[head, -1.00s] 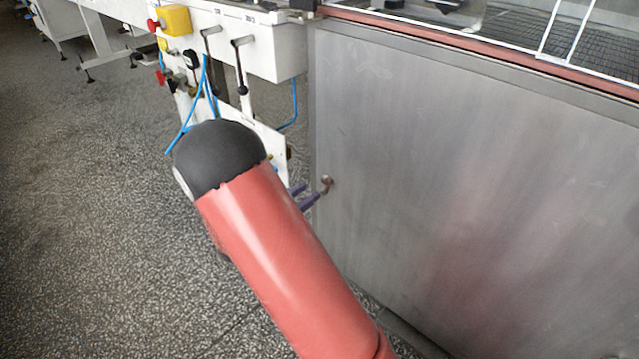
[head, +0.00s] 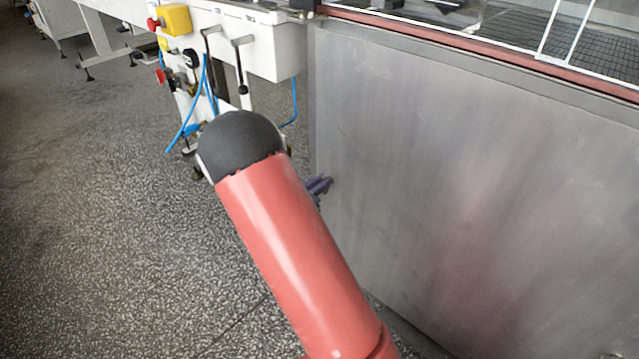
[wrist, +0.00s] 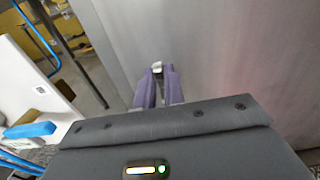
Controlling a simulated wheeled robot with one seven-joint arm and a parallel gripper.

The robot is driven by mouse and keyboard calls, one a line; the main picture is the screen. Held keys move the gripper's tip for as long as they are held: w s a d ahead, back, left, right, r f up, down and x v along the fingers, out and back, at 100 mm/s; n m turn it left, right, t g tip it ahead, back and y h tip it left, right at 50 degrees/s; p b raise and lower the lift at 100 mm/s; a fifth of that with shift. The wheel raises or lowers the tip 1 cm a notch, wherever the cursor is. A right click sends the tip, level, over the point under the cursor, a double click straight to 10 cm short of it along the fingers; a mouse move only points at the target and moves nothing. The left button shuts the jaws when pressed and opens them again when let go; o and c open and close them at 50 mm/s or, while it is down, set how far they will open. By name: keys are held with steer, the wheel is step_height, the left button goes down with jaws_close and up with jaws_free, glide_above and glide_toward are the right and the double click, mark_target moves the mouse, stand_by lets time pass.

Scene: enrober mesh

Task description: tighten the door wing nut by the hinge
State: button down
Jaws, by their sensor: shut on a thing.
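The wing nut (wrist: 157,67) is a small pale metal piece on the steel door panel (head: 470,190), near the panel's left edge. It shows between the fingertips in the wrist view. In the head view my gripper's purple fingers hide it. My gripper (head: 325,183) reaches the panel from the left and is shut on the wing nut. Its two purple fingers (wrist: 158,88) sit on either side of the nut in the wrist view. My red arm with its black joint hides part of the gripper in the head view. The hinge cannot be made out.
A white machine frame with levers (head: 240,65), a yellow switch box (head: 176,19) and blue hoses (head: 187,130) stands left of the panel. A blue-handled part (wrist: 30,130) is near my wrist at left. The speckled floor (head: 90,220) at left is open.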

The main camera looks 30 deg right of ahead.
steer(key=shift+f+b, duration=0.1)
steer(key=shift+b, duration=0.25)
steer(key=m+b, duration=0.3)
steer(key=b, duration=0.2)
steer(key=s+m+b, duration=0.1)
steer(key=m+b, duration=0.3)
steer(key=b, duration=0.1)
steer(key=f+m+b, duration=0.1)
steer(key=m+b, duration=0.3)
steer(key=shift+s+d+f+b, duration=0.1)
steer(key=shift+s+d+b, duration=0.1)
steer(key=shift+b, duration=0.2)
steer(key=m+b, duration=0.2)
steer(key=m, duration=0.1)
steer(key=shift+m, duration=0.3)
steer(key=shift+s+f+m, duration=0.1)
steer(key=shift+f+m, duration=0.05)
steer(key=shift+m, duration=1.45)
steer(key=c, duration=1.5)
jaws_free()
